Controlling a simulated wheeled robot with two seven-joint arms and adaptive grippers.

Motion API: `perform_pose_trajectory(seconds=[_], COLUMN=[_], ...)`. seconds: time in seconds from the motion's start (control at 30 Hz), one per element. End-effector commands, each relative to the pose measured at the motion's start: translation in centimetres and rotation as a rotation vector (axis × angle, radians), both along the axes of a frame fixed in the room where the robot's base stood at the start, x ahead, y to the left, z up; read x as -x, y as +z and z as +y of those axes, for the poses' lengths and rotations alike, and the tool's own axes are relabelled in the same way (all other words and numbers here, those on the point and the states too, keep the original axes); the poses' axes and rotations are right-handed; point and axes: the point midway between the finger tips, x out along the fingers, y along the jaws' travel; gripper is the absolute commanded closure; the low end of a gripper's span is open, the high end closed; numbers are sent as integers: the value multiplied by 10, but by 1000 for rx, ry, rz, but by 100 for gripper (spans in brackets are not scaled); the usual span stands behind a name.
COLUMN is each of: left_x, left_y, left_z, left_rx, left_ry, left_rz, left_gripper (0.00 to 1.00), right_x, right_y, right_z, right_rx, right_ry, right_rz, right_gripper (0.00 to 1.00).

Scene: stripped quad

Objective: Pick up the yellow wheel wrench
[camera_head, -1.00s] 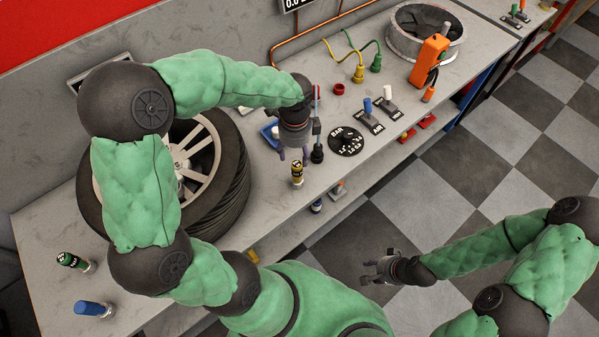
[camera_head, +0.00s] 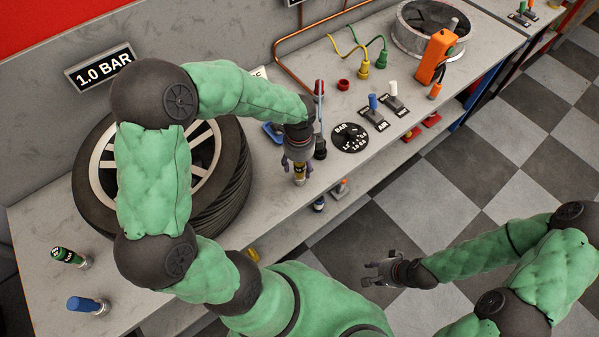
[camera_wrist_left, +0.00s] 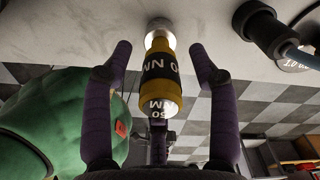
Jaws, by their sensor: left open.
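The yellow wheel wrench (camera_head: 300,177) stands upright on the workbench near its front edge. In the left wrist view the wrench (camera_wrist_left: 159,72) shows a yellow body with a black band lettered in NM and a bright metal end at the bench. My left gripper (camera_head: 297,166) is open above the bench, with its fingers on either side of the wrench. In the wrist view, gaps show between the wrench and both fingers (camera_wrist_left: 158,68). My right gripper (camera_head: 370,273) is open and empty over the checkered floor, away from the bench.
A black tool (camera_head: 320,148) stands close right of the left gripper. A BAR dial (camera_head: 349,138) and switches lie further right. A tyre (camera_head: 225,205) is on the left, with green (camera_head: 68,256) and blue (camera_head: 86,304) cylinders in front of it.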

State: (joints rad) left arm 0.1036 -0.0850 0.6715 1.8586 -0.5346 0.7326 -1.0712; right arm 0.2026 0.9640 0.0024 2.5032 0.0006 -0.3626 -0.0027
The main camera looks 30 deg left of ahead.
Motion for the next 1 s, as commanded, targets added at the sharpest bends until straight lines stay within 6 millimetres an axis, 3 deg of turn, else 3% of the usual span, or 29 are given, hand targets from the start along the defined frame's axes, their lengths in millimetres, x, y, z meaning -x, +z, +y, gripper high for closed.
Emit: perform_pose_trajectory(seconds=[0.03, 0.23, 0.67, 0.93, 1.0], left_x=[0, 0, 0, -1, 8], left_y=[1, 1, 5, 36, 46], left_z=[0, 0, 0, 0, -4], left_rx=[0, 0, 0, 0, -1], left_ry=[0, 0, 0, 1, -1], left_rz=[0, 0, -1, -5, -3], left_gripper=[44, 100, 100, 100, 100], right_x=[0, 0, 0, 0, 0], right_y=[0, 0, 2, 12, 16], right_z=[0, 0, 0, 0, 0], right_rx=[0, 0, 0, 0, 0], right_ry=[0, 0, 0, 0, 0], right_rz=[0, 0, 0, 0, 0], right_gripper=[60, 60, 60, 60, 60])
